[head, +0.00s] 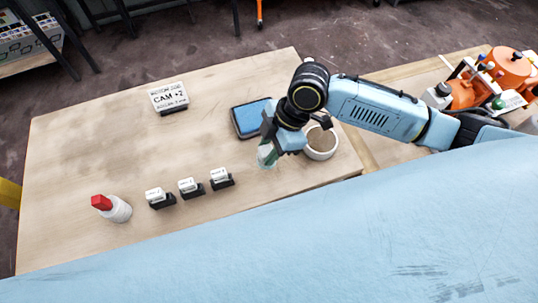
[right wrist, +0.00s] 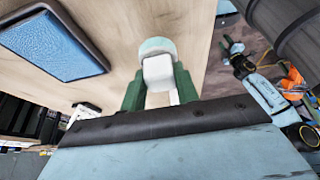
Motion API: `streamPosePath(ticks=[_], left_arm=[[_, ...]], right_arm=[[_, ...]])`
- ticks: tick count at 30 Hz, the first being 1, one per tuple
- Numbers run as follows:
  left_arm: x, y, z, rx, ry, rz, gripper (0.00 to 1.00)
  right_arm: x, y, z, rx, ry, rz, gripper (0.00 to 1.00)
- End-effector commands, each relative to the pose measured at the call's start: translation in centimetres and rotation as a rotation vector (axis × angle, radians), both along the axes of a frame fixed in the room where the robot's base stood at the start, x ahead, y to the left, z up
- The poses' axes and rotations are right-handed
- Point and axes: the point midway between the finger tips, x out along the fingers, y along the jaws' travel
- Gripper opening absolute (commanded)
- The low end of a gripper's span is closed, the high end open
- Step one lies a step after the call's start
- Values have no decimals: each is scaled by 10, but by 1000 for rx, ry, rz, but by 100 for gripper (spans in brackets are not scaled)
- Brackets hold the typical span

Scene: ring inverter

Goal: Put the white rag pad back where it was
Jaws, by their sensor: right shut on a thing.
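The white rag pad (right wrist: 158,69) is between the green fingers of my right gripper (right wrist: 158,88), which is shut on it. In the right wrist view a pale round end shows beyond the white block. In the head view my right gripper (head: 266,155) points down over the wooden table, just below the blue pad and left of the round pot. The held piece is small there, and I cannot tell whether it touches the table. My left gripper is outside the head view; a small arm end with green tips, seemingly my left gripper (right wrist: 233,48), shows in the right wrist view.
The blue pad in a dark tray (head: 250,119) and the white pot (head: 321,144) flank my right gripper. Several small white-topped blocks (head: 190,187), a red-capped bottle (head: 113,208) and a CAM sign (head: 168,97) stand further left. The table's middle (head: 120,140) is clear.

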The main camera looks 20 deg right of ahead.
Motion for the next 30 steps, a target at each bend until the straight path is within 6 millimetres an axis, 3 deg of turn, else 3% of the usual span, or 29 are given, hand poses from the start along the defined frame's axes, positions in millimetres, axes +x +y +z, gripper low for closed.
streamPosePath(ticks=[8, 14, 15, 19, 30], left_arm=[[-2, 0, -6, 0, 3, 0, 36], [-2, 0, -6, 0, 3, 0, 36], [-2, 0, -6, 0, 3, 0, 36], [-2, 0, -6, 0, 3, 0, 36], [-2, 0, -5, 0, 3, 0, 36]], right_arm=[[-1, 0, -35, 0, 1, -1, 12], [0, 0, -37, 0, -1, 0, 12], [0, 0, -37, -1, 0, 0, 34], [0, 0, -37, 0, 0, 0, 52], [1, -2, -31, 0, -3, -1, 52]])
